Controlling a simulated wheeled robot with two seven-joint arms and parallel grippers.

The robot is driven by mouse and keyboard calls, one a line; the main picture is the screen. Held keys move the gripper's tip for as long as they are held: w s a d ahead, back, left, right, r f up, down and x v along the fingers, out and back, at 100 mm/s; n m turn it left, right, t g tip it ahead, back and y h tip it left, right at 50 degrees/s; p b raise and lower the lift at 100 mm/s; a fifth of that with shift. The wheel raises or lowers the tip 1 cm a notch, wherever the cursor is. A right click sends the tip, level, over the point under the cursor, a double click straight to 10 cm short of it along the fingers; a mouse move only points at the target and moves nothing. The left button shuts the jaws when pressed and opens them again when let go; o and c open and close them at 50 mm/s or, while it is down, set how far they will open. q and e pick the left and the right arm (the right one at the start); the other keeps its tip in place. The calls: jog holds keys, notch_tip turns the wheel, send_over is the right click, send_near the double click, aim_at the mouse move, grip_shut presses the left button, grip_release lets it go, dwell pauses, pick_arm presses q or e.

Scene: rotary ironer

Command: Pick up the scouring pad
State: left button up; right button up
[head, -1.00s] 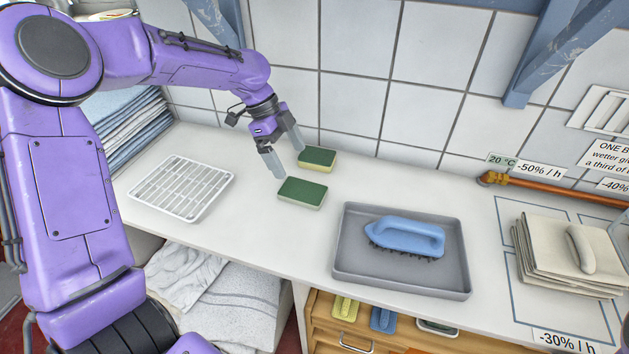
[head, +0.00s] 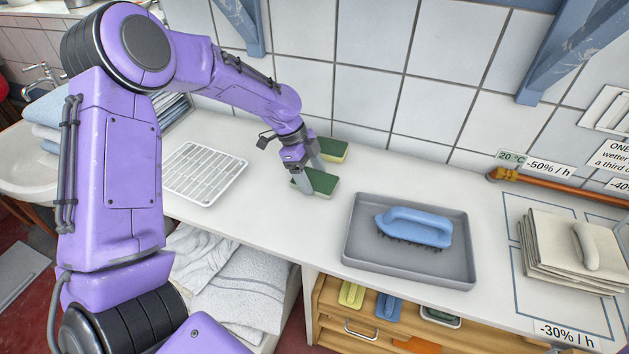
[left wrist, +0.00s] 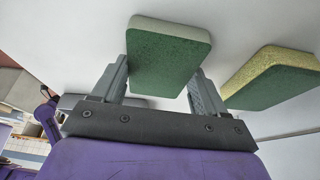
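Two green scouring pads lie flat on the white counter. The nearer one (head: 325,182) has a pale underside, and the farther one (head: 334,150) has a yellow underside, against the tiled wall. My left gripper (head: 311,178) is down at the nearer pad, with one finger on either side of it. In the left wrist view this pale-edged pad (left wrist: 168,55) shows between the open fingers of the gripper (left wrist: 160,72), with the yellow-edged pad (left wrist: 275,78) to the right, outside them. I cannot tell whether either finger touches the pad. My right gripper is not in view.
A white slatted rack (head: 205,173) is left of the pads. A grey tray (head: 365,258) with a blue-handled brush (head: 414,226) is to the right. Folded cloths (head: 575,250) lie farther right. Counter is clear between rack and pads.

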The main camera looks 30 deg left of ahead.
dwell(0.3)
pick_arm(q)
notch_tip(320, 180, up, 3)
jog(key=shift+w+f+b, duration=0.1)
jog(key=shift+b, duration=0.5)
jog(key=s+d+r+p, duration=0.4)
jog(key=s+r+p, duration=0.6)
jog(key=s, duration=0.3)
jog(key=shift+s+d+p, duration=0.2)
jog(key=shift+s+p, duration=0.05)
jog(key=shift+p, duration=0.5)
jog(key=o, duration=0.5)
jog(key=shift+c, duration=0.2)
jog(key=c, duration=0.4)
